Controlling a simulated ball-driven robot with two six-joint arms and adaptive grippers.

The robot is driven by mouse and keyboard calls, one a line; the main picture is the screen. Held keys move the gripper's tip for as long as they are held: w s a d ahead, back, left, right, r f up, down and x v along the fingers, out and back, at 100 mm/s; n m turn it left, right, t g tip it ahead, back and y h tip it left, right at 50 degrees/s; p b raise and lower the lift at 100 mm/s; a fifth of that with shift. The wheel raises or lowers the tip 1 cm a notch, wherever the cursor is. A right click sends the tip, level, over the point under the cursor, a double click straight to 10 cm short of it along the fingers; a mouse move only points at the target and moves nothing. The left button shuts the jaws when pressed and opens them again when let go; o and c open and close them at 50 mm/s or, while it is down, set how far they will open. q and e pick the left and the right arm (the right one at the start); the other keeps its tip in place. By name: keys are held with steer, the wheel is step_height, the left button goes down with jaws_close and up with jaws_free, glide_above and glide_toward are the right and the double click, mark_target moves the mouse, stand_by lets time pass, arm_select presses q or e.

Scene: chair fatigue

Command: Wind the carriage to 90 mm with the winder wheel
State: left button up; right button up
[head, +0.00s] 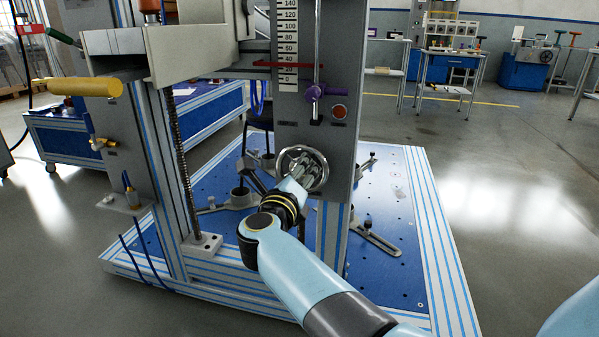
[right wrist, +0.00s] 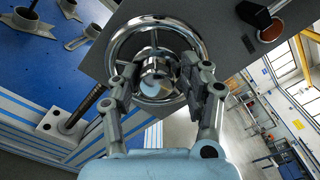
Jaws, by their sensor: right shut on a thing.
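The winder wheel (head: 301,169) is a chrome ring on the front of the grey upright column (head: 338,130). In the right wrist view the wheel (right wrist: 118,48) fills the upper middle, with its round metal hub (right wrist: 154,72) at the centre. My right gripper (head: 312,163) reaches in at the wheel; in the wrist view its fingers (right wrist: 160,88) stand on both sides of the hub, inside the rim, shut on the wheel's middle. The scale (head: 288,45) has a red pointer (head: 285,65) between 20 and 40, near 30. My left gripper is not in view.
A purple-knobbed lever (head: 318,91) and a red-brown button (head: 339,112) sit above the wheel. A yellow cylinder (head: 80,87) and a threaded rod (head: 180,150) are at left. The blue base plate (head: 385,200) carries metal feet. Floor at right is clear.

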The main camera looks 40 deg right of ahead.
steer(key=shift+o, duration=0.4)
steer(key=m+b, duration=0.2)
steer(key=d+m+b, duration=0.1)
steer(key=m+b, duration=0.1)
steer(key=m, duration=0.1)
steer(key=shift+o, duration=0.2)
steer(key=shift+r+m+b, duration=0.15)
steer(key=shift+m+b, duration=0.2)
steer(key=shift+m, duration=0.35)
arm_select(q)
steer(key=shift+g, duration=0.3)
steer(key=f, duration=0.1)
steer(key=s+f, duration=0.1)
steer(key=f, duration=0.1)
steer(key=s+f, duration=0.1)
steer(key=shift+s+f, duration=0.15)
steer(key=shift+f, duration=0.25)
arm_select(e)
steer(key=shift+r, duration=0.1)
steer(key=o, duration=0.8)
steer(key=shift+o, duration=1.2)
steer(key=shift+d, duration=0.2)
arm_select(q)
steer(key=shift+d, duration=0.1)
arm_select(e)
steer(key=shift+f, duration=0.2)
